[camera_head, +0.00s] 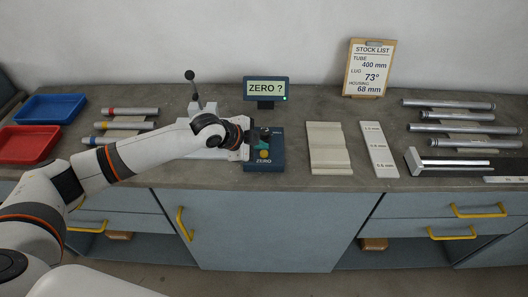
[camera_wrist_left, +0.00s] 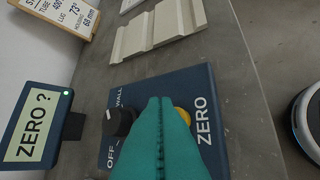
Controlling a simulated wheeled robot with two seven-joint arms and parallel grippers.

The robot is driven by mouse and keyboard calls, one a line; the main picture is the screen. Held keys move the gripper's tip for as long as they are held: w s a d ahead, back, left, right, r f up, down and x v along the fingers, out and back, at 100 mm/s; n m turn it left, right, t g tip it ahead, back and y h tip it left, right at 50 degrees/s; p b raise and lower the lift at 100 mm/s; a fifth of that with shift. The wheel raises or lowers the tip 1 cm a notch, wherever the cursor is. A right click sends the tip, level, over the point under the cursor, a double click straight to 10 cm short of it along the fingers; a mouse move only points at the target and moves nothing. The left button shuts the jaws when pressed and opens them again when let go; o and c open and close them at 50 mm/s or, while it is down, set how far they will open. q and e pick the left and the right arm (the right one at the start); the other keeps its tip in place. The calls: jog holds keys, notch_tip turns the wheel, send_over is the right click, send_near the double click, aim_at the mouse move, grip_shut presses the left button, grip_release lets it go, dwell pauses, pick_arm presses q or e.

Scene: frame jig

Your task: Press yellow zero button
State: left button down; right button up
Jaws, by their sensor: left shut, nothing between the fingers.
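The blue control box (camera_head: 279,160) stands on the bench near its front edge, with a ZERO label. Its yellow zero button (camera_head: 264,154) shows in front of my left gripper (camera_head: 261,143). In the left wrist view the yellow button (camera_wrist_left: 184,115) is partly hidden behind my shut teal fingers (camera_wrist_left: 160,102). The fingertips are over the box close to the button; I cannot tell whether they touch it. A black knob (camera_wrist_left: 119,122) with OFF and WALL markings sits beside the fingers. The display (camera_head: 266,88) behind the box reads "ZERO ?". My right gripper is in neither view.
A pale ribbed block (camera_head: 328,148) and a white labelled strip (camera_head: 378,150) lie right of the box. Metal tubes (camera_head: 450,104) lie farther right. Blue (camera_head: 50,108) and red (camera_head: 27,145) trays are at the left. A stock list clipboard (camera_head: 369,68) leans at the back.

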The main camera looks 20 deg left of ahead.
pick_arm(q)
jog(key=shift+f, duration=0.15)
jog(key=shift+f, duration=0.3)
jog(key=shift+f, duration=0.5)
dwell(0.7)
jog(key=shift+r, duration=0.15)
jog(key=shift+r+p, duration=0.75)
jog(key=shift+r, duration=0.05)
notch_tip(320, 180, up, 5)
jog(key=p, duration=0.4)
jog(key=shift+p, duration=0.3)
